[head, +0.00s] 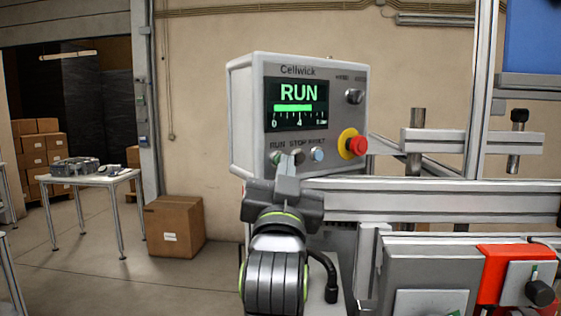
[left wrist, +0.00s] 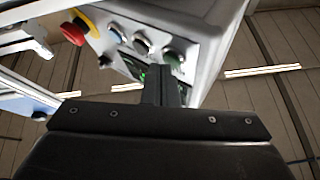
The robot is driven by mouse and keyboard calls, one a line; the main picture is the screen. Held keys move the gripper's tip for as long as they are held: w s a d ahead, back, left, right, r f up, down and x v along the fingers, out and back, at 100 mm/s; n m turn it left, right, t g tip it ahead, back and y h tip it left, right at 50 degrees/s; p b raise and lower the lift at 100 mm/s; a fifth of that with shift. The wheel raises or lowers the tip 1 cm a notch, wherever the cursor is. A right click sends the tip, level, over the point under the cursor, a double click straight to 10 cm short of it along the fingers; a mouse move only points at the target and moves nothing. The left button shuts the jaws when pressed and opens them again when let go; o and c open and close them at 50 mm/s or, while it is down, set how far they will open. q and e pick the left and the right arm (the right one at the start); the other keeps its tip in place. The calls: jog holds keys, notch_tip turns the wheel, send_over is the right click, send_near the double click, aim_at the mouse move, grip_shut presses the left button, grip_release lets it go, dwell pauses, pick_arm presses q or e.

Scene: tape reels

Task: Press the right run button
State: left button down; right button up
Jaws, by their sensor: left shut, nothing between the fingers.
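The control box (head: 243,115) carries a screen (head: 297,122) with a green "RUN" and a green bar. The green run button (head: 275,157) is leftmost in the row under the screen, beside the stop button (head: 298,156), which is partly covered by my finger. My left gripper (head: 289,163) is shut and empty, pointing up at the panel just below and between these two buttons. In the left wrist view its fingertips (left wrist: 161,72) appear close to the green run button (left wrist: 175,58); I cannot tell whether they touch. My right gripper is out of view.
The blue reset button (head: 317,155) and the red emergency stop (head: 357,146) on its yellow base sit to the right. Metal rails (head: 440,200) and a red-trimmed machine unit (head: 500,275) fill the right side. A cardboard box (head: 175,228) and a table (head: 90,180) stand at left.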

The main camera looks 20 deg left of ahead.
pick_arm(q)
jog(key=shift+s+d, duration=0.35)
jog(key=shift+d, duration=0.15)
jog(key=shift+f, duration=0.1)
jog(key=s+d+b, duration=0.1)
jog(key=d+b, duration=0.1)
jog(key=s+d+b, duration=0.2)
dwell(0.5)
